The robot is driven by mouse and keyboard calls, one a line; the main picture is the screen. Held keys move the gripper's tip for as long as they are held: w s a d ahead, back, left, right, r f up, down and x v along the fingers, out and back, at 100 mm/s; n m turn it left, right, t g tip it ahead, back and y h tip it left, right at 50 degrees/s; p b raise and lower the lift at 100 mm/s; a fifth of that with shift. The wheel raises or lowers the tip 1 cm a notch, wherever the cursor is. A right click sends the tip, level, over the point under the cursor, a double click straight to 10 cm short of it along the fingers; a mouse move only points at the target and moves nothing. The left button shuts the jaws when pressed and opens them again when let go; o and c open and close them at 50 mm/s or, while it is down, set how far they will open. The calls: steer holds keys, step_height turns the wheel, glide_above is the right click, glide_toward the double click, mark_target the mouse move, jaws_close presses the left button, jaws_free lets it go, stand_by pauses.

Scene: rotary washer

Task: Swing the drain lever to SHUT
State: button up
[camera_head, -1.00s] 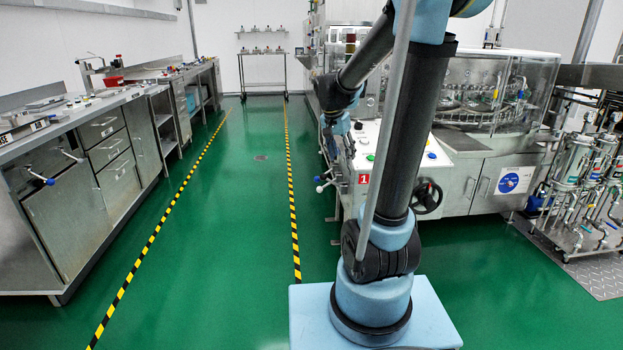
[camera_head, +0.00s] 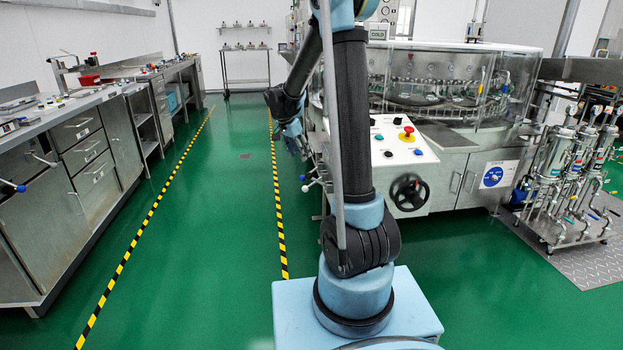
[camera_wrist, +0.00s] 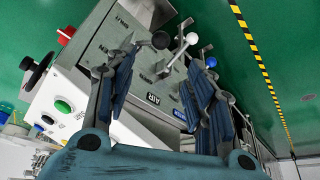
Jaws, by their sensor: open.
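In the wrist view, several levers stick out from the grey side panel (camera_wrist: 140,55) of the washer. One has a black ball (camera_wrist: 160,40), one a white ball (camera_wrist: 190,39) and one a blue ball (camera_wrist: 211,62). In the head view, my gripper (camera_head: 294,136) is small beside the washer's left side, near the lever ends (camera_head: 311,182).
The washer's control panel (camera_head: 402,140) has a red stop button and a black handwheel (camera_head: 409,192). A red knob (camera_wrist: 66,34) stands out at the panel's left. Steel counters (camera_head: 60,170) line the left. The green aisle (camera_head: 215,220) between is clear.

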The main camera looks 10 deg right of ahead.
mark_target(309, 176)
steer(key=x, duration=1.4)
steer(key=shift+f, duration=0.2)
